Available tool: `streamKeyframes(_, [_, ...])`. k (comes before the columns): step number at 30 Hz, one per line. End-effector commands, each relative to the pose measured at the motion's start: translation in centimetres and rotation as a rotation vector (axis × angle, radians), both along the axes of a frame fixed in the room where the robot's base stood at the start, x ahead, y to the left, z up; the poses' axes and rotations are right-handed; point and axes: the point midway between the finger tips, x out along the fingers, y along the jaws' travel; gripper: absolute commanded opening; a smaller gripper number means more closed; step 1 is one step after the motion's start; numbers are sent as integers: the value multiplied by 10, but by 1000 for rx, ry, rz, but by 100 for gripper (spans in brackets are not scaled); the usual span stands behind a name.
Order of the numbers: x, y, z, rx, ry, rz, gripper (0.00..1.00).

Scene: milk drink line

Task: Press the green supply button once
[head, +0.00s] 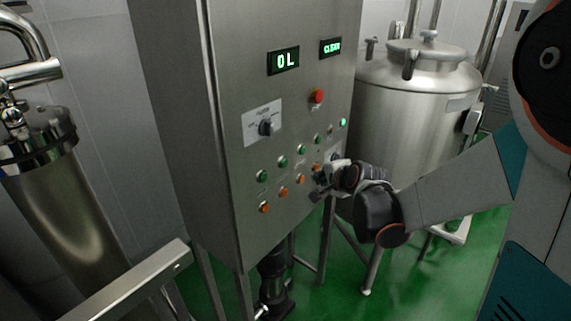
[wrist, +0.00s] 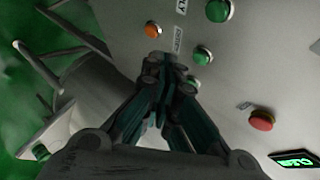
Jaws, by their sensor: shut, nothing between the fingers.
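The steel control panel (head: 235,110) carries a row of green buttons, one of them at the left end (head: 262,175), above a row of orange ones (head: 284,193). My gripper (head: 319,188) is shut and empty at the panel's lower right. In the wrist view its fingertips (wrist: 165,65) are close to the panel, below an orange button (wrist: 153,30) and left of a green button (wrist: 202,55). Another green button (wrist: 218,10) is higher up. I cannot tell whether the fingertips touch the panel.
A steel tank (head: 400,105) stands behind to the right. A steel rail (head: 135,280) is at lower left.

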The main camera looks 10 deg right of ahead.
Motion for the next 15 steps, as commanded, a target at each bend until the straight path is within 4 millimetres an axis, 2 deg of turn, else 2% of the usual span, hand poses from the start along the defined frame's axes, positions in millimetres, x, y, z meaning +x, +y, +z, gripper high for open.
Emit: streamKeyframes(15, [51,39,0,1,-1,2,0])
